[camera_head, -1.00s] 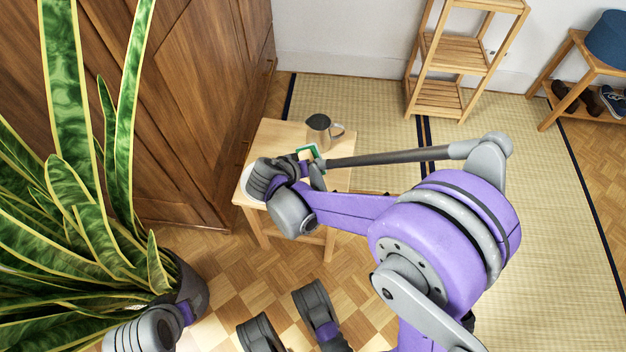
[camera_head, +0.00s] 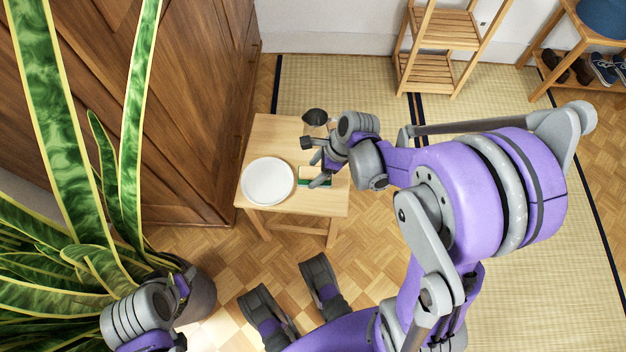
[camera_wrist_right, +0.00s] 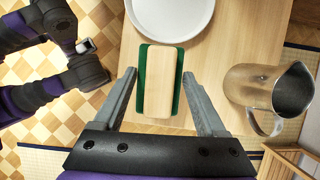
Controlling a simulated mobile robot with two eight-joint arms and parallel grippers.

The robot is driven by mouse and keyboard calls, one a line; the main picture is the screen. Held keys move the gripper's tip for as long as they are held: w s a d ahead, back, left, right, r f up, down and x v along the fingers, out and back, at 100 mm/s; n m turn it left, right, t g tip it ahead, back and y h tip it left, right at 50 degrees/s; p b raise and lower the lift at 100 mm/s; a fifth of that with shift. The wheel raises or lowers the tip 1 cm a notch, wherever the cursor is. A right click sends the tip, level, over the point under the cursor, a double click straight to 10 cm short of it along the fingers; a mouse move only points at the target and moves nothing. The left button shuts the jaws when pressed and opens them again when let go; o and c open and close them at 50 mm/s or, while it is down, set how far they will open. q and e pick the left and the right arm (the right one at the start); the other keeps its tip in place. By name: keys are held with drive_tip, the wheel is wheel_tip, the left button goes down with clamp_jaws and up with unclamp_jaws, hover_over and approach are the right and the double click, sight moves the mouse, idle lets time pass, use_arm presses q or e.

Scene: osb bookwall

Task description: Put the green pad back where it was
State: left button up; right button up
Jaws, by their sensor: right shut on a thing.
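The green pad (camera_wrist_right: 142,80) lies under a pale wooden block (camera_wrist_right: 160,80) in the right wrist view; its green edges show on both sides. I cannot tell whether the two are one piece. In the head view the green pad (camera_head: 302,178) shows partly, at the right side of a small wooden table (camera_head: 300,205). I cannot tell whether the pad touches the tabletop. My left gripper (camera_head: 180,287) is low at the left, beside the plant, its jaws unclear.
A white plate (camera_head: 268,181) is on the table, left of the pad. A metal pitcher (camera_wrist_right: 250,88) stands behind the pad, partly hidden in the head view. A wooden cabinet (camera_head: 170,120) borders the table's left. A large potted plant (camera_head: 60,240) fills the lower left.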

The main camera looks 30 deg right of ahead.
wheel_tip(320, 180, down, 7)
drive_tip(key=shift+b, duration=1)
drive_tip(key=shift+r, duration=0.1)
drive_tip(key=shift+c, duration=0.5)
drive_tip(key=o, duration=1.2)
drive_tip(key=shift+o, duration=0.2)
drive_tip(key=p+v, duration=0.4)
drive_tip(key=v, duration=0.7)
drive_tip(key=shift+r, duration=0.25)
drive_tip(key=shift+s+r, duration=0.1)
drive_tip(key=shift+r, duration=0.15)
use_arm(q)
drive_tip(key=shift+r, duration=0.9)
use_arm(e)
drive_tip(key=s+a+r+n+t+h, duration=0.1)
drive_tip(key=s+a+r+n+h, duration=0.1)
drive_tip(key=n, duration=1)
drive_tip(key=s+a+r+n+t+h, duration=0.1)
drive_tip(key=s+a+r+n+h, duration=0.1)
drive_tip(key=s+a+r+n, duration=0.2)
drive_tip(key=s+a+n, duration=0.1)
drive_tip(key=s+n, duration=0.2)
drive_tip(key=n, duration=0.5)
drive_tip(key=shift+r, duration=0.4)
